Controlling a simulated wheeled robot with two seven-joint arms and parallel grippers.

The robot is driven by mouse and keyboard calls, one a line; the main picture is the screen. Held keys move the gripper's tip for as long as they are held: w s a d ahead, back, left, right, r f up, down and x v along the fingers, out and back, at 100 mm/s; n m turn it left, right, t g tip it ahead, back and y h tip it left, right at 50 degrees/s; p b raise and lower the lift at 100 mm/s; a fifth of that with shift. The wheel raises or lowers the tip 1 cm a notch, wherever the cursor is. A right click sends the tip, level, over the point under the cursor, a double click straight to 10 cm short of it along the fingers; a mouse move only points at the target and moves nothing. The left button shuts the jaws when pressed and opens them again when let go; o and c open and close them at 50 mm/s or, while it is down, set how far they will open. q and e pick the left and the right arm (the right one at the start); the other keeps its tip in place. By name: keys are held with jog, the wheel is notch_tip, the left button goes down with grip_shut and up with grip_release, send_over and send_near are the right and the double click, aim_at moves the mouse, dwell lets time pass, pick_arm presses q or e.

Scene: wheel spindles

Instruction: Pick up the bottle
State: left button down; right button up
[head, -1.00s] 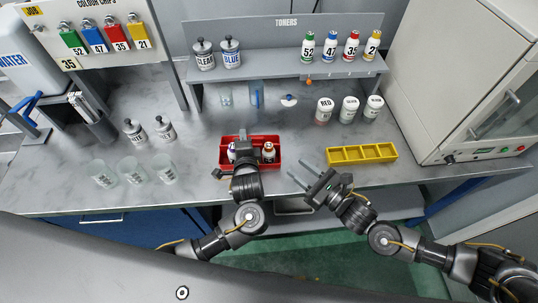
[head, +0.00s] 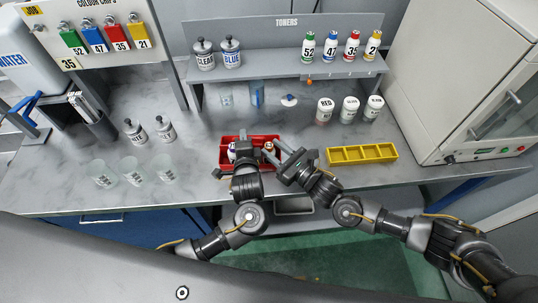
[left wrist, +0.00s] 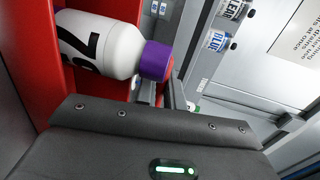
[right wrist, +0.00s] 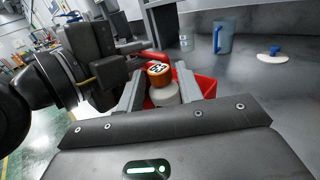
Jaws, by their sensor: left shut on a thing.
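A red tray (head: 226,160) stands near the bench's front edge and holds two white bottles. The bottle with the orange-brown cap (head: 268,147) is in its right part; its cap marked 63 shows in the right wrist view (right wrist: 159,74). The purple-capped bottle (left wrist: 100,43) is in the left part. My left gripper (head: 243,138) is between the bottles, shut on the red tray's middle part; the exact grip is mostly hidden. My right gripper (right wrist: 160,92) is open, with one finger on each side of the orange-brown-capped bottle. Whether the fingers touch it cannot be told.
A yellow divided tray (head: 362,154) lies to the right. White bottles (head: 349,109) stand behind it. A blue-handled jug (right wrist: 222,37) and a small white dish (right wrist: 271,56) are behind the red tray. Clear beakers (head: 133,172) stand at left.

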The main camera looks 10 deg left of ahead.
grip_shut()
dwell(0.3)
notch_tip(320, 180, up, 18)
dwell(0.4)
pick_arm(q)
jog(key=c, duration=1.4)
grip_release()
jog(key=v, duration=1.2)
